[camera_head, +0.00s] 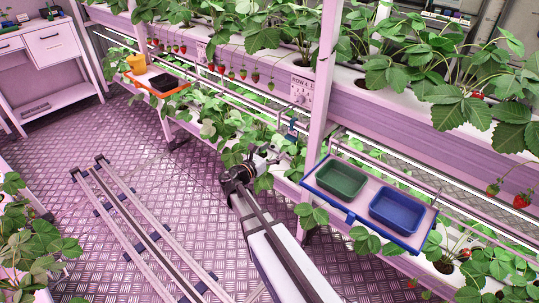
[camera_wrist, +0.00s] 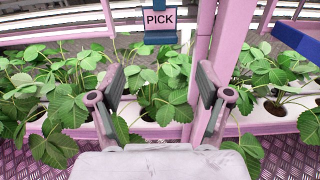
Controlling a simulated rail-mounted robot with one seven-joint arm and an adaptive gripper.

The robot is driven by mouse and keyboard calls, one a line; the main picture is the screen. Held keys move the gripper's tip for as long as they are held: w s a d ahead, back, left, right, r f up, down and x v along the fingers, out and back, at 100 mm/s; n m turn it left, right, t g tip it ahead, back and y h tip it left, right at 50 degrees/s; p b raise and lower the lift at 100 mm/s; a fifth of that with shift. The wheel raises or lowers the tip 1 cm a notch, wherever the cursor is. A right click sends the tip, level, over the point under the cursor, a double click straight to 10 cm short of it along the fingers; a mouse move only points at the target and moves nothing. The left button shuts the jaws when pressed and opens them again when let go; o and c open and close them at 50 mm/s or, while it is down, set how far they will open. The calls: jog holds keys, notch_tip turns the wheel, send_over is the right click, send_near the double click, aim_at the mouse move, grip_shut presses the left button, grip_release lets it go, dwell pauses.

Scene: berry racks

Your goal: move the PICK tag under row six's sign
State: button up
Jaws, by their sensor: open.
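The PICK tag (camera_wrist: 159,20) is a white plate with black letters on a blue holder, at the top of the wrist view. It hangs at the rack beside a pink post. In the head view it shows small and blue (camera_head: 291,127), below a row sign (camera_head: 301,89) that seems to read ROW 4. My gripper (camera_wrist: 161,82) is open and empty, its fingers apart on either side of strawberry leaves, lower in the picture than the tag. In the head view my gripper (camera_head: 243,172) is left of and below the tag. I cannot make out a row six sign.
A blue-edged tray (camera_head: 350,217) with a green bin (camera_head: 341,181) and a blue bin (camera_head: 394,209) stands right of the post (camera_head: 320,95). An orange tray (camera_head: 150,87) with a pot is farther left. Strawberry plants crowd the racks. The floor (camera_head: 110,150) left of my arm has rails.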

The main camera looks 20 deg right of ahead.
aim_at(289, 140)
jog(key=shift+x, duration=4.8)
jog(key=c, duration=1)
jog(key=shift+c, duration=0.2)
jog(key=shift+r+p, duration=0.8)
jog(key=shift+r, duration=0.25)
jog(key=shift+s, duration=0.1)
jog(key=v, duration=0.7)
